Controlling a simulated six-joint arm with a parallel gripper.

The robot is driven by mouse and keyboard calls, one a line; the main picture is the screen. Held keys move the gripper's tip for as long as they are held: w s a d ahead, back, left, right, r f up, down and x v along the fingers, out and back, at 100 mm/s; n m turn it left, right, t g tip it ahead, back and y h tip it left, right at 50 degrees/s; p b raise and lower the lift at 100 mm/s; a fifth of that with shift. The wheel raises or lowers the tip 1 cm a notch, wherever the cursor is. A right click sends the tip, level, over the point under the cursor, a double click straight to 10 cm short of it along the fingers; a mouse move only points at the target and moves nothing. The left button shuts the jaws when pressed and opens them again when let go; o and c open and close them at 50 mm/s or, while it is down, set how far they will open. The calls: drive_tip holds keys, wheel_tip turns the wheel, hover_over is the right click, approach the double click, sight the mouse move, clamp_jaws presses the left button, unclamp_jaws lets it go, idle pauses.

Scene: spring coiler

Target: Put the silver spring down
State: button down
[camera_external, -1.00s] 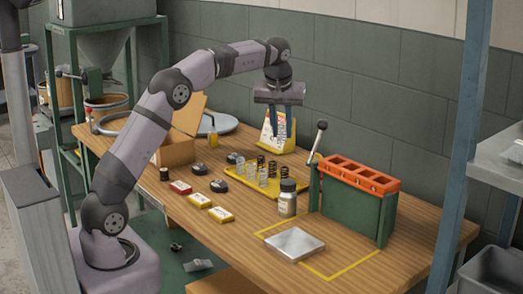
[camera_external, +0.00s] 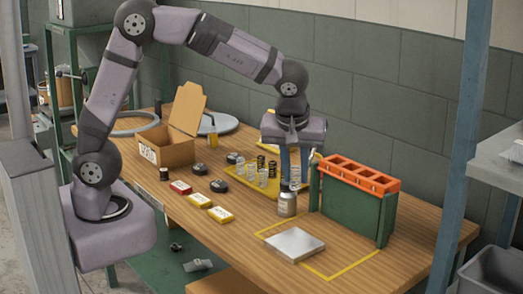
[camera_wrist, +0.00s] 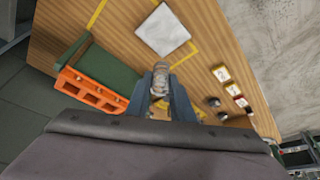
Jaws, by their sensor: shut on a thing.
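More silver and black springs stand on the yellow tray (camera_external: 240,184), left of my gripper; my fingers hide the tray's right part.
The green stand with the orange slotted top (camera_external: 360,174) is close on the right. A silver plate (camera_external: 295,243) lies inside a yellow taped outline in front. Red and yellow boxes (camera_external: 220,214) and dark round pieces lie left. An open carton (camera_external: 165,150) stands farther back.

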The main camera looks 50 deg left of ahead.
sight(294, 184)
drive_tip(key=f, duration=0.5)
drive_tip(key=shift+s+d, duration=0.1)
drive_tip(key=shift+s, duration=0.1)
drive_tip(key=shift+f+p, duration=1)
drive_tip(key=shift+f, duration=4.05)
drive_tip(key=shift+f, duration=0.2)
drive_tip(key=c, duration=1.6)
unclamp_jaws()
drive_tip(key=shift+o, duration=0.2)
drive_tip(key=shift+r, duration=0.15)
